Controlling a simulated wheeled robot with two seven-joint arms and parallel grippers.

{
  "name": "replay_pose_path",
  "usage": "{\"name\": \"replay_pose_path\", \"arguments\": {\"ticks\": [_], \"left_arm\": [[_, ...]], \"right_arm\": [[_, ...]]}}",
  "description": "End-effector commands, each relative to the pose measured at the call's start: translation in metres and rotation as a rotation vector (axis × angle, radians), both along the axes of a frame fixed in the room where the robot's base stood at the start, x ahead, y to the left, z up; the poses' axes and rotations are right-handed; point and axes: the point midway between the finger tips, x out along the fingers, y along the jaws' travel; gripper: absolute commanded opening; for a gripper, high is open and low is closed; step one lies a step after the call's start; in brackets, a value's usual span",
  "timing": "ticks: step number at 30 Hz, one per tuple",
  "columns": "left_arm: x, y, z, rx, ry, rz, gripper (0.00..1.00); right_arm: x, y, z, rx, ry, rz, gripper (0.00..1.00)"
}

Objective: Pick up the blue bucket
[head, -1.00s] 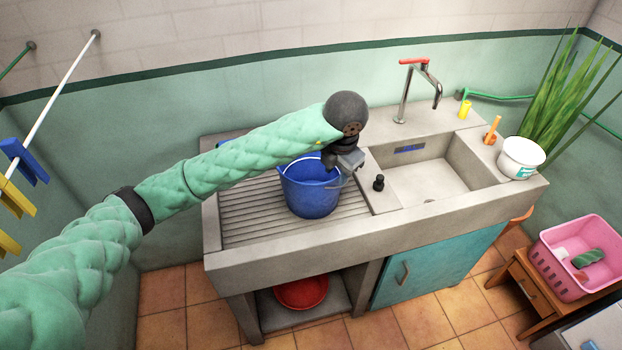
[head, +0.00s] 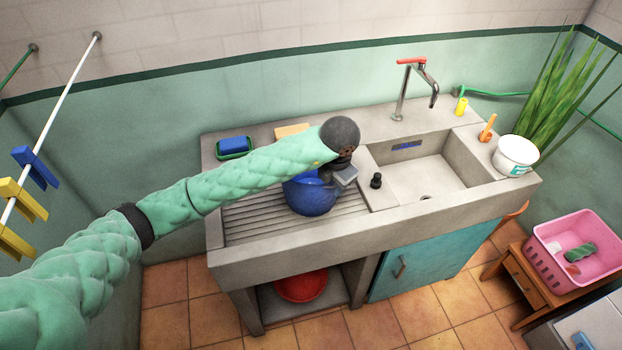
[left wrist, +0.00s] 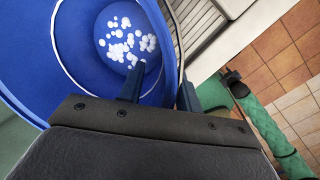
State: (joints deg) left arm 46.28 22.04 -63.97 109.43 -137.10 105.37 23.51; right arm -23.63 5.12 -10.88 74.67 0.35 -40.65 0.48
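The blue bucket (head: 312,200) is on the ribbed left side of the concrete sink counter (head: 240,268) and looks tilted. My left arm hides part of it. My left gripper (head: 344,176) is at its right side. In the left wrist view the bucket (left wrist: 85,75) opens toward the camera, with several white bits at its bottom. The left gripper (left wrist: 160,88) has one finger inside the bucket and one outside, astride the rim. A gap shows between the inner finger and the wall.
A black stopper (head: 376,180) stands right of the bucket, beside the sink basin (head: 425,185). The tap (head: 402,95) rises behind. A blue sponge in a green dish (head: 233,147) is at the back left. A white tub (head: 516,155) stands at the right end.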

Motion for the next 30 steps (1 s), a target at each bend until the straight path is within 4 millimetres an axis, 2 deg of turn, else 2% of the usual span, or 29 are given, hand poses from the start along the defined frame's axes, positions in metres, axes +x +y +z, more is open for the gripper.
{"name": "replay_pose_path", "arguments": {"ticks": [2, 6, 7, 30], "left_arm": [[0.0001, -0.0001, 0.0001, 0.000, 0.000, 0.000, 0.30], [0.0001, 0.0000, 0.0002, 0.000, 0.000, 0.000, 0.03], [0.0001, 0.0000, 0.0003, 0.000, 0.000, 0.000, 0.00], [0.0004, -0.0001, 0.0009, -0.001, -0.001, 0.000, 0.00]], "right_arm": [[-0.0001, -0.0001, 0.0000, 0.000, 0.000, 0.000, 0.36], [0.0000, -0.0002, 0.0002, 0.000, 0.000, 0.000, 0.36], [0.0001, -0.0002, 0.0002, 0.000, 0.000, 0.000, 0.36], [0.0001, -0.0012, 0.0006, -0.001, 0.000, 0.000, 0.36]]}}
